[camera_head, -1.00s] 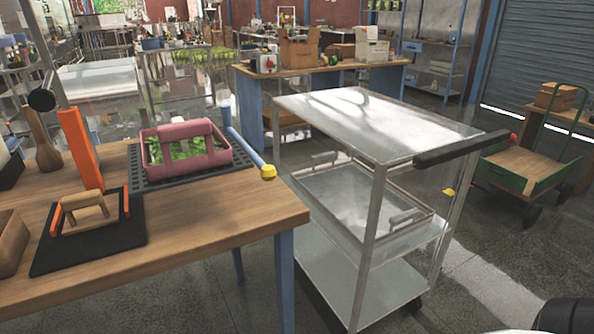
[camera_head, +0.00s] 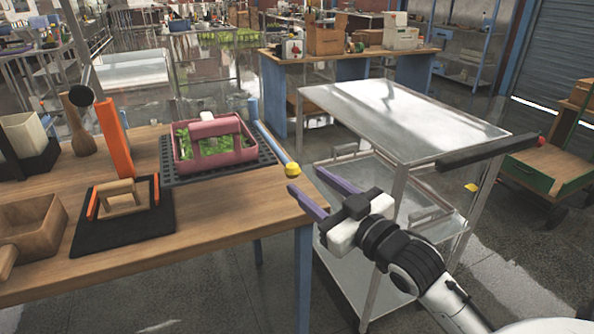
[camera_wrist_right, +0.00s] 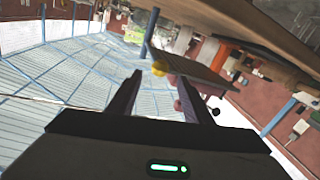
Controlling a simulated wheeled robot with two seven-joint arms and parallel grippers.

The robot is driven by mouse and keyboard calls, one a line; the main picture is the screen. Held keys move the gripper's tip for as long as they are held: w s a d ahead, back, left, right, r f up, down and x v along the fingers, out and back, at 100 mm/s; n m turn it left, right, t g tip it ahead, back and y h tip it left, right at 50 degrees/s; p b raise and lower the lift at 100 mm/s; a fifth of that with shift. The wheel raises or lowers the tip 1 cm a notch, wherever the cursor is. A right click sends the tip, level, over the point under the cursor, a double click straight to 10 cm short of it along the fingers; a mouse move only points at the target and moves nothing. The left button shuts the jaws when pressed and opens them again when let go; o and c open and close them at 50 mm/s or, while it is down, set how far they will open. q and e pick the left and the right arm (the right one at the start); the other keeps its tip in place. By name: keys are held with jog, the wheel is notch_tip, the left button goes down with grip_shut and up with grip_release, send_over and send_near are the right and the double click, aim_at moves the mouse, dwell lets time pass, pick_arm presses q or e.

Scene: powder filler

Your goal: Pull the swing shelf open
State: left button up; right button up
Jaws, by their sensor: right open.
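The swing shelf appears to be the dark perforated panel (camera_head: 262,150) on the wooden table, with a pink basket standing on it. A blue bar (camera_head: 270,144) with a yellow end knob (camera_head: 292,169) runs along its right side from a blue post (camera_head: 253,109). My right gripper (camera_head: 305,178) is open and empty, its purple fingers pointing toward the knob from the right. My left gripper is out of view.
The pink basket (camera_head: 208,128) holds green leaves. A metal cart (camera_head: 400,108) stands close on the right, behind my right arm.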

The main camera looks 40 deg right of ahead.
aim_at(297, 173)
jog(key=shift+w+d, duration=0.1)
jog(key=shift+w, duration=2.7)
grip_shut()
